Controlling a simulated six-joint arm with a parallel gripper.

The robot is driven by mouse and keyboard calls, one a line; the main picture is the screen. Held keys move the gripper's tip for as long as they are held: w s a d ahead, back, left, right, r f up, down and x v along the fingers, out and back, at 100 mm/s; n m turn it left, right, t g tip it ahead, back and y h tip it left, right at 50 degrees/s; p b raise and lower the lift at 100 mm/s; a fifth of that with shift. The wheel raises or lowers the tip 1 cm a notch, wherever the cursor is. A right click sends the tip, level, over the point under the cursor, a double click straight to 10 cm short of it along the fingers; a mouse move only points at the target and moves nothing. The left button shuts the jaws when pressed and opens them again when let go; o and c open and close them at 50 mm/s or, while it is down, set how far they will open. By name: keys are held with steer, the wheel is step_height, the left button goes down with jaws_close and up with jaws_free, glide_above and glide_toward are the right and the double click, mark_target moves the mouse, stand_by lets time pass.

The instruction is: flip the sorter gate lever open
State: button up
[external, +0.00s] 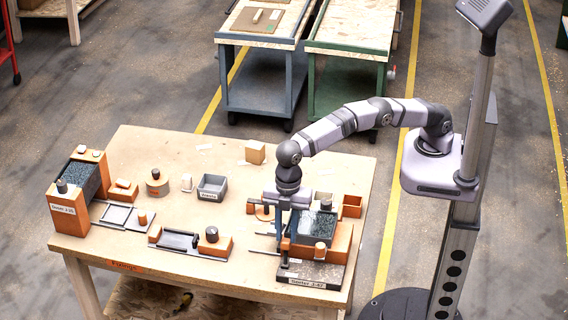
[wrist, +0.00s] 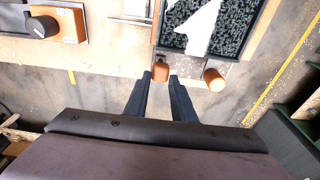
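The right-hand sorter (external: 312,228) stands near the front right of the table, with a dark speckled bed, orange side blocks and a label at its front. In the wrist view its speckled bed (wrist: 232,28) is at the top. A small orange-brown knob (wrist: 161,71), possibly the gate lever's end, shows at its near edge. My gripper (external: 285,240) points down at the sorter's left front. In the wrist view my gripper (wrist: 160,76) is open, its two fingertips on either side of the knob; I cannot tell whether they touch it. The lever's shaft is not clearly visible.
A pale wooden cylinder (wrist: 213,79) stands right of the knob. A similar sorter (external: 78,183) is at the table's left. A black-knobbed block (external: 212,240) lies left of my gripper. A grey bin (external: 212,187) and wooden block (external: 255,152) stand behind. The table's back left is clear.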

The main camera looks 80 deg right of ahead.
steer(key=shift+d, duration=0.2)
jaws_close()
steer(key=shift+d+g, duration=0.3)
steer(key=d+r+m+g+y+b, duration=0.1)
steer(key=d+m+y, duration=0.1)
steer(key=d+m+g+y+b, duration=0.1)
steer(key=d+m+y, duration=0.1)
steer(key=s+d+r+m+g+y, duration=0.1)
steer(key=d+m+y, duration=0.1)
steer(key=shift+d+r+b, duration=0.2)
steer(key=shift+r+b, duration=0.15)
steer(key=shift+b, duration=0.05)
steer(key=d+m+y, duration=0.1)
steer(key=m, duration=0.2)
steer(key=d+m+t+y, duration=0.1)
steer(key=d+m+y, duration=0.1)
steer(key=m, duration=0.1)
steer(key=d+m+t+y+b, duration=0.1)
steer(key=d+m+y, duration=0.1)
steer(key=m, duration=0.1)
steer(key=shift+w+d+r+m, duration=0.1)
steer(key=shift+w+d+m, duration=0.05)
steer(key=shift+m, duration=0.15)
steer(key=shift+w+d+f+m+t, duration=0.1)
steer(key=shift+d+m+t, duration=0.3)
steer(key=shift+m, duration=0.2)
steer(key=shift+w+d+f+m+t, duration=0.1)
steer(key=shift+d+m+t, duration=0.3)
steer(key=shift+m, duration=0.2)
